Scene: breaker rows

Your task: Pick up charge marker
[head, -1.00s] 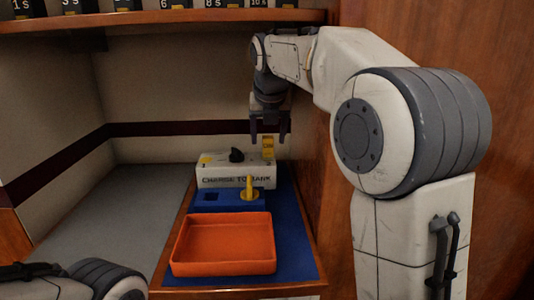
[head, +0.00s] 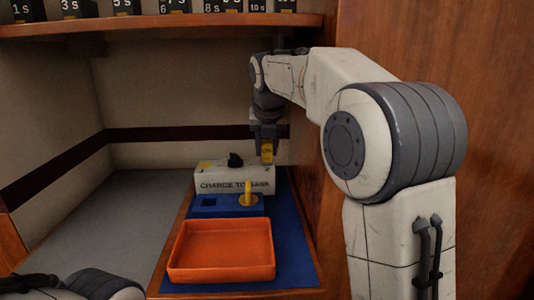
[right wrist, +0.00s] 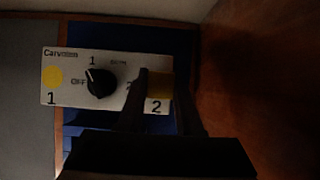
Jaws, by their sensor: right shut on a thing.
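The charge marker (head: 267,153) is a small upright yellow piece with dark lettering, at the right end of the white box labelled "CHARGE TO BANK" (head: 222,185). My right gripper (head: 266,145) points down from above and is shut on it. The right wrist view also shows the yellow marker (right wrist: 159,84) between my fingertips, beside the printed "2". I cannot tell whether the marker still touches the box. My left gripper is out of view; only part of my left arm shows at bottom left.
The box has a black knob (right wrist: 100,83) and a yellow disc (right wrist: 53,77) by "1". In front are a blue block (head: 209,206) with a yellow peg (head: 247,195) and an empty orange tray (head: 220,276). A wooden wall (head: 480,100) is close at right; a shelf (head: 150,24) is above.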

